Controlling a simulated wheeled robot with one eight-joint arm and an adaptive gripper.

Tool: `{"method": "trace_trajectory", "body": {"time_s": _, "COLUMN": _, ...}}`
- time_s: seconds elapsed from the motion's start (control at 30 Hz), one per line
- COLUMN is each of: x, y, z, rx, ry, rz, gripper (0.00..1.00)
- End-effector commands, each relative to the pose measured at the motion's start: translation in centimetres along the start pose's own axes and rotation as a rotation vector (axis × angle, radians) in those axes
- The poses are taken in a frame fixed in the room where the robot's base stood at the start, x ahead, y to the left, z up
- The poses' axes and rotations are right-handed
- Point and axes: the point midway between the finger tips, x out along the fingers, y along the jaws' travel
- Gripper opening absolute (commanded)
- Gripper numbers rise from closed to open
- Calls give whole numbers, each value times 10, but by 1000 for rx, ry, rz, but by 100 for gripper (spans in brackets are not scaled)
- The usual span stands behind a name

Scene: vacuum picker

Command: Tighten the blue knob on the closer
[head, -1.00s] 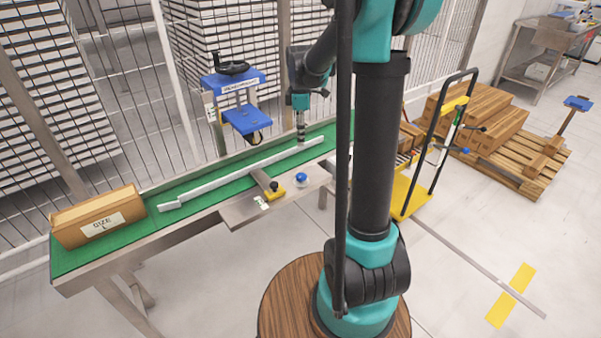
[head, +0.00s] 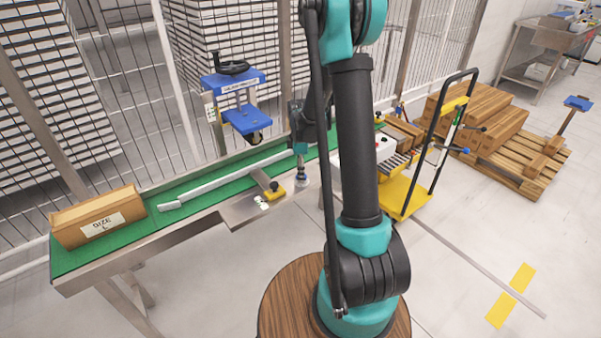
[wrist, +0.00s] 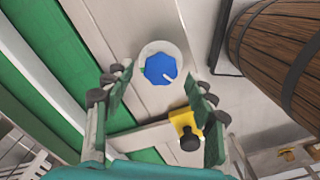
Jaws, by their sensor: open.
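The blue knob (wrist: 160,68) shows in the wrist view on a round pale base, with a white pointer line toward its lower right. It is set on a flat grey metal surface beside the green belt (wrist: 35,60). My gripper (wrist: 160,88) is open and empty, with one finger on each side of the picture below the knob. The fingers look apart from the knob. In the head view my gripper (head: 301,178) is over the plate at the belt's near edge and hides the knob.
A yellow block with a black knob (wrist: 184,126) is close to the right finger; it also shows in the head view (head: 276,190). A blue stand with a black handwheel (head: 233,82) is behind the belt. A carton (head: 98,215) lies at the left end.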

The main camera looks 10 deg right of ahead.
Motion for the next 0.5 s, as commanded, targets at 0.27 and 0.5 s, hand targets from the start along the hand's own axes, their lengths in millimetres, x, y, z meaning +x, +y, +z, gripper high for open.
{"method": "trace_trajectory", "body": {"time_s": 0.27, "x": 6, "y": 0, "z": 0, "rx": 0, "ry": 0, "rz": 0, "gripper": 56}}
{"method": "trace_trajectory", "body": {"time_s": 0.5, "x": 6, "y": 0, "z": 0, "rx": 0, "ry": 0, "rz": 0, "gripper": 41}}
